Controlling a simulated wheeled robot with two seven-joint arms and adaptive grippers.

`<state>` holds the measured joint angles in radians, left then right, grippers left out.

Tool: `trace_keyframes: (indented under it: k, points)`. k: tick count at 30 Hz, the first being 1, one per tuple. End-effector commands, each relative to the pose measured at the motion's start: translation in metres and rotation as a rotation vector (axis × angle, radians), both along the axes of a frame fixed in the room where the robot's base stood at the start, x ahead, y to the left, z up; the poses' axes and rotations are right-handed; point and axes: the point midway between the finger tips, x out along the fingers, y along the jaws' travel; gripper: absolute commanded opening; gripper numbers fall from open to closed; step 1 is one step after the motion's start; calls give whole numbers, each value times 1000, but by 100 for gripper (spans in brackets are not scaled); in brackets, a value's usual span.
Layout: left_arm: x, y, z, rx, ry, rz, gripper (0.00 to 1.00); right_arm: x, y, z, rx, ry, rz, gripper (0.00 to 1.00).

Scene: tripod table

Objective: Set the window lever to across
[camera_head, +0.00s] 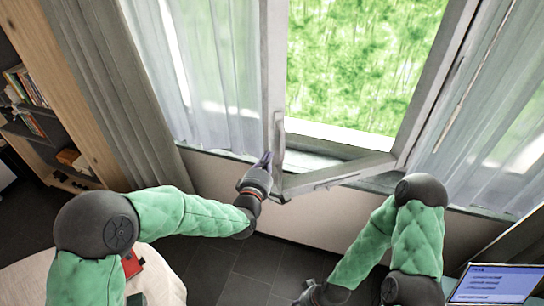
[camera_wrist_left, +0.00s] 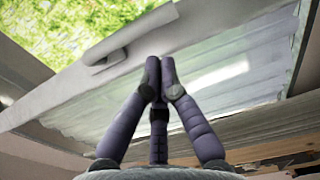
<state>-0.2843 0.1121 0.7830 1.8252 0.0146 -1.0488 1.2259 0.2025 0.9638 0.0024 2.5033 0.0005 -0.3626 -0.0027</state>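The window lever (camera_head: 279,131) is a pale grey handle on the near upright of the open window sash. It points along that upright, and it also shows in the left wrist view (camera_wrist_left: 130,38). My left gripper (camera_head: 266,160) is beside the lever's lower part, on its left in the head view. In the left wrist view its purple fingers (camera_wrist_left: 160,68) come together at the tips with nothing between them. The lever lies outside them, up and to the left. My right gripper (camera_head: 308,296) is low in the head view, away from the window, and its fingers are not clear.
The grey sash (camera_head: 340,173) swings into the room, with greenery outside. Sheer curtains (camera_head: 205,75) hang on both sides. A wooden bookshelf (camera_head: 65,95) stands at the left, a pale round table (camera_head: 160,275) at lower left, and a laptop (camera_head: 495,283) at lower right.

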Motion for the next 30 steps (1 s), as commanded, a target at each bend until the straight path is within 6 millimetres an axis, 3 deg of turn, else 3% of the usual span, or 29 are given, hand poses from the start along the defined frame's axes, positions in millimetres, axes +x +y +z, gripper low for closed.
trace_keyframes:
  k: [6,19,30]
  points:
    - [7,-13,1,-1,-2,0,0,0,0,2,0,0,0,40]
    - [8,-14,0,-2,-2,1,0,0,0,1,0,0,0,40]
    - [17,-16,-3,-42,-16,1,0,0,0,-18,0,0,0,40]
